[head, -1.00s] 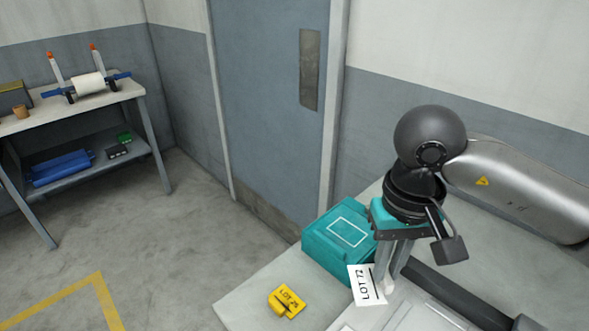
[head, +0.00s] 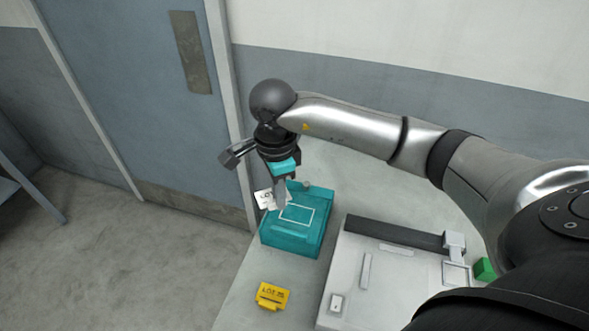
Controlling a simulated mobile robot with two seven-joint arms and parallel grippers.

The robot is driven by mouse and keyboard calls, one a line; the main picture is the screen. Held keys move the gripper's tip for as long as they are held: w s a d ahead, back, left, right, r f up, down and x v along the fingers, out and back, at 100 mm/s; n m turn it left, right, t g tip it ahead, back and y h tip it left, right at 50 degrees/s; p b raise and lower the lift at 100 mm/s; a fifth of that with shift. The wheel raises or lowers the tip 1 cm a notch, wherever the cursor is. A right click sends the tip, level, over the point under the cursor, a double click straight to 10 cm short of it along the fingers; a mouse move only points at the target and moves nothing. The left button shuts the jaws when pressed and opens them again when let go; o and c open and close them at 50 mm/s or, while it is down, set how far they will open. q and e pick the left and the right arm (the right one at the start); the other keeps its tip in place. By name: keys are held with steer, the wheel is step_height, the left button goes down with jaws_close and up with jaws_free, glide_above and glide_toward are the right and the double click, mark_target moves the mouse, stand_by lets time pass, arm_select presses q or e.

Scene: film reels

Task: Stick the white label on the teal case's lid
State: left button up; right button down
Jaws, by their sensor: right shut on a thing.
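The teal case (head: 291,238) stands on the grey table, with a white outlined rectangle on its lid. My right gripper (head: 280,205) is over the left back part of the lid. It is shut on the white label (head: 265,200), whose printed face shows beside the fingers, tilted, near the lid's left back edge. The fingers hide part of the label and of the outline. I cannot tell whether the label touches the lid. My left gripper is not in view.
A blue-grey door (head: 130,90) is behind at left.

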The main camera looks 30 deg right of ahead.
steer(key=d+m+p, duration=0.1)
steer(key=m, duration=0.1)
steer(key=d+m+p, duration=0.1)
steer(key=m, duration=0.1)
steer(key=m+p, duration=0.1)
steer(key=m, duration=0.1)
steer(key=shift+w+d, duration=0.1)
steer(key=shift+d, duration=0.3)
steer(key=m, duration=0.2)
steer(key=b, duration=0.7)
glide_above(295, 227)
step_height(295, 227, down, 10)
steer(key=shift+w, duration=0.15)
steer(key=shift+f+b, duration=0.5)
steer(key=shift+f, duration=0.1)
steer(key=shift+f, duration=0.15)
